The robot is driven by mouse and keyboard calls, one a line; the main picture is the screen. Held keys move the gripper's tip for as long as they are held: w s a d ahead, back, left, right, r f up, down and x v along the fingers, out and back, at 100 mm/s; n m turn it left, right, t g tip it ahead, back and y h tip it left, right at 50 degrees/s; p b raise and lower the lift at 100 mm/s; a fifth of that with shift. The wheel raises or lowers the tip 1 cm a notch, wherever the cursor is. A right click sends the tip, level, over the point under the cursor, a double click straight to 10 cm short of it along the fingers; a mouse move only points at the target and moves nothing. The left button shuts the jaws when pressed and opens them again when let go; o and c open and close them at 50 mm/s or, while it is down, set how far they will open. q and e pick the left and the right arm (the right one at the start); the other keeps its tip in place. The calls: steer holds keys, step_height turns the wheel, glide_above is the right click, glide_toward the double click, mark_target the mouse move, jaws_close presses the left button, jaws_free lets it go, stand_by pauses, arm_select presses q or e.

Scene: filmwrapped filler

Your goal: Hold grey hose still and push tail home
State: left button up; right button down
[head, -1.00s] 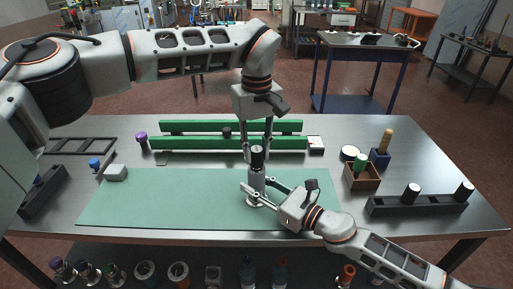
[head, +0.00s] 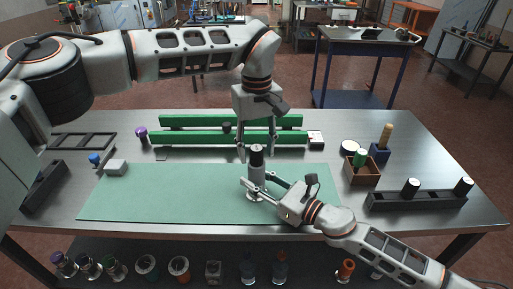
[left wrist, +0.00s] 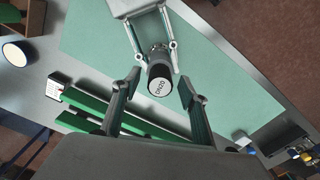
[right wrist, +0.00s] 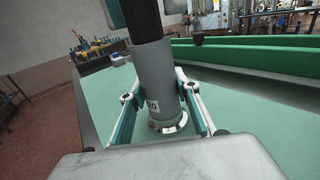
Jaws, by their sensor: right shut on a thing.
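The grey hose (head: 256,177) stands upright on the green mat, with a shiny metal ring at its foot in the right wrist view (right wrist: 155,85). The black tail (head: 256,158) sits upright in the top of the hose; its depth inside is hidden. In the left wrist view the tail's white, lettered end (left wrist: 158,86) faces the camera. My right gripper (head: 254,188) is shut on the hose low on its body, one finger on each side. My left gripper (head: 257,152) is open around the tail's top, with gaps between its fingers and the tail.
Two green rails (head: 230,121) lie behind the mat (head: 150,195). At right are a brown box (head: 362,178) holding a green-topped item, a blue holder (head: 380,154) and a dark rack (head: 418,202). A grey block (head: 116,167) lies at left. The left mat is clear.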

arm_select(q)
steer(key=shift+r, duration=0.1)
step_height(320, 180, up, 12)
stand_by(0.5)
arm_select(e)
steer(key=c, duration=1.4)
jaws_free()
steer(key=shift+d, duration=0.1)
